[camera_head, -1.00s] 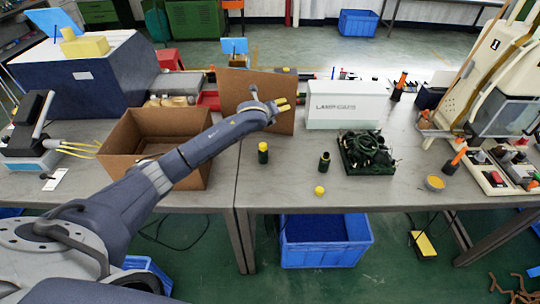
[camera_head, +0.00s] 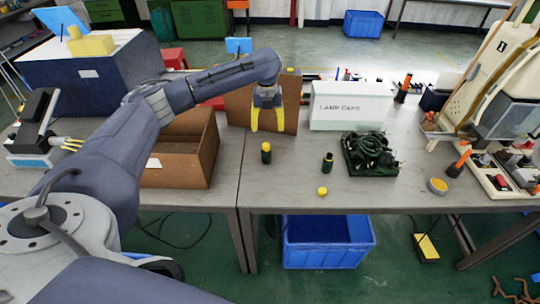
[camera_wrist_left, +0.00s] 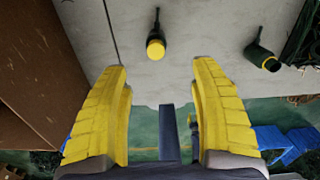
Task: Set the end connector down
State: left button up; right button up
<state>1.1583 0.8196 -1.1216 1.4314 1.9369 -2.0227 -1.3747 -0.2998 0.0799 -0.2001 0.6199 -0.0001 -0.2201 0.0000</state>
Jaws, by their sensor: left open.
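A dark green end connector with a yellow top (camera_head: 266,152) stands upright on the table near the seam; it also shows in the left wrist view (camera_wrist_left: 156,46). A second dark green connector (camera_head: 328,163) stands to its right, and appears at the right in the left wrist view (camera_wrist_left: 262,57). My left gripper (camera_head: 267,130) points down just above the yellow-topped connector, its yellow fingers open and empty. In the left wrist view the gap between the fingertips (camera_wrist_left: 160,68) holds nothing. My right gripper is out of view.
A small yellow piece (camera_head: 322,191) lies near the front edge. A tangle of dark green cable (camera_head: 370,154), a white lamp caps box (camera_head: 350,106) and a round dish (camera_head: 437,185) stand to the right. An open cardboard box (camera_head: 180,176) is at the left.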

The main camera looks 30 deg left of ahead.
aim_at(266, 158)
pick_arm(q)
jog(key=shift+s+f, duration=0.2)
jog(key=shift+f, duration=0.2)
notch_tip(266, 158, down, 10)
jog(key=shift+f, duration=0.2)
jog(key=shift+a+f, duration=0.15)
jog(key=shift+f, duration=1.35)
jog(key=shift+a+f, duration=0.15)
jog(key=shift+f, duration=1.35)
jog(key=shift+c, duration=0.2)
grip_shut()
jog(key=shift+r, duration=0.1)
